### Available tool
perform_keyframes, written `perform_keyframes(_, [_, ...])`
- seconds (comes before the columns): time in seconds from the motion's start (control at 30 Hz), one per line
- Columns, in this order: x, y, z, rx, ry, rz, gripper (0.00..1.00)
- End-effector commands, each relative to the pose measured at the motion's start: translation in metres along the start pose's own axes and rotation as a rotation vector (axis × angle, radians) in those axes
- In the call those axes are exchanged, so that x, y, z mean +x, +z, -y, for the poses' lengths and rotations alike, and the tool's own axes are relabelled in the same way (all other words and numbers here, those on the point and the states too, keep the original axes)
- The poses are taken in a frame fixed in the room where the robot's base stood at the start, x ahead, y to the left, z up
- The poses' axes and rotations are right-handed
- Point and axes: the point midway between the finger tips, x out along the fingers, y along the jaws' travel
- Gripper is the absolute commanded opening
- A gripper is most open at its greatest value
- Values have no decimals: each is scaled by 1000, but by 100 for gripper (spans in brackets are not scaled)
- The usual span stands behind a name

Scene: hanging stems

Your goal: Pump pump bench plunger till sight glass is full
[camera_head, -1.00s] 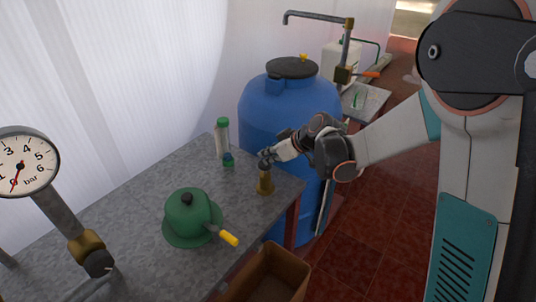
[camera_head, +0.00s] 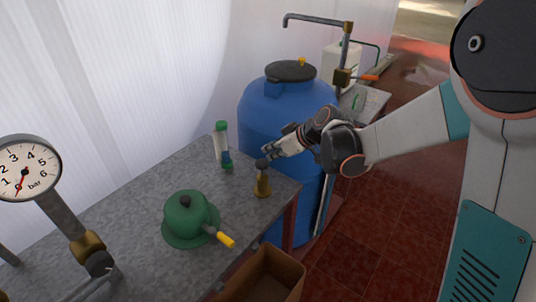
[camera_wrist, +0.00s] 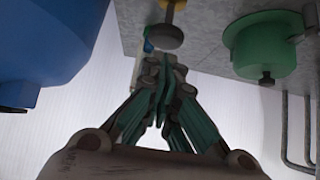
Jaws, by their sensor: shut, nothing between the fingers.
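The pump (camera_head: 262,188) is a small brass body near the right edge of the grey bench. A dark round plunger knob (camera_head: 262,163) tops it; the knob also shows in the wrist view (camera_wrist: 168,37). My gripper (camera_head: 268,151) is shut and empty, its fingertips just above and beside the knob. In the wrist view my shut fingers (camera_wrist: 165,68) point at the knob, and contact cannot be told. The sight glass (camera_head: 221,142) is an upright clear tube with a green cap, behind the pump to the left. Blue shows at its foot; its fill level is unclear.
A green domed housing (camera_head: 188,215) with a yellow-tipped lever stands on the bench (camera_head: 140,200) left of the pump. A pressure gauge (camera_head: 24,170) is at far left. A blue barrel (camera_head: 285,110) stands behind my gripper. A brown open box (camera_head: 262,275) sits below the bench front.

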Motion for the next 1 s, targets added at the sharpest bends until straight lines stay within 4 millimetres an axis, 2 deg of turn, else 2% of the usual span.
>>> perform_keyframes(0.03, [-13, -2, 0, 2, 1, 0, 0])
perform_keyframes(0.2, [-44, -1, 0, 1, 0, 0, 0])
perform_keyframes(0.4, [-63, 0, 0, 0, 0, -1, 0])
perform_keyframes(1.0, [-66, 0, 0, 0, -1, -1, 0])
